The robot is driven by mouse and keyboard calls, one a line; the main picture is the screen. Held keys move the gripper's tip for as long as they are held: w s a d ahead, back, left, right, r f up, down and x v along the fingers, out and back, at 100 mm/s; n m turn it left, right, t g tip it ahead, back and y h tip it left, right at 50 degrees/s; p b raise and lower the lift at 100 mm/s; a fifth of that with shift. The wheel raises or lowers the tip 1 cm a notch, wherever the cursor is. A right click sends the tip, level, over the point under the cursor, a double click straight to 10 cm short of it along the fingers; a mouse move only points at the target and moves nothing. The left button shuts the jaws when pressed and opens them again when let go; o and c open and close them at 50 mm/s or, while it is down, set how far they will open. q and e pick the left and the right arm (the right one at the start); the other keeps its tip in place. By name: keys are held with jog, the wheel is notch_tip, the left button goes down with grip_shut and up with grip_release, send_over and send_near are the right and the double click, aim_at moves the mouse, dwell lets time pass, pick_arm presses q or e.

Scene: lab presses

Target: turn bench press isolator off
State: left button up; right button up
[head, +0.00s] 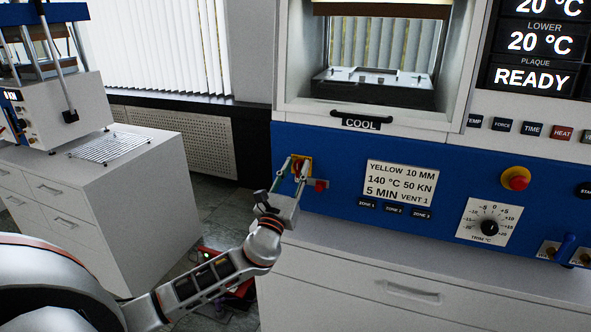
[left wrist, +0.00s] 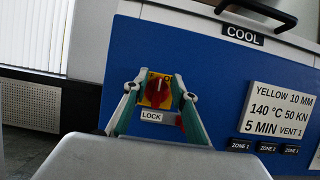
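A red rotary isolator knob on a yellow square plate (head: 299,169) is on the left end of the blue press panel. In the left wrist view the red knob (left wrist: 158,92) shows between my fingers, with its white mark pointing roughly upward. A LOCK label (left wrist: 152,117) is below it. My left gripper (head: 296,163) is open in front of the knob, a finger on each side; I cannot tell whether the fingers touch it. The left wrist view also shows my gripper's fingertips (left wrist: 160,76). My right gripper is not in view.
A small red part (head: 320,185) is just right of the knob. A white text card (head: 401,189), a red emergency button (head: 515,178) and a trim dial (head: 489,227) are farther right. A smaller press (head: 55,105) stands on a white cabinet (head: 110,190) at left.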

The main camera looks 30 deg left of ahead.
pick_arm(q)
grip_shut()
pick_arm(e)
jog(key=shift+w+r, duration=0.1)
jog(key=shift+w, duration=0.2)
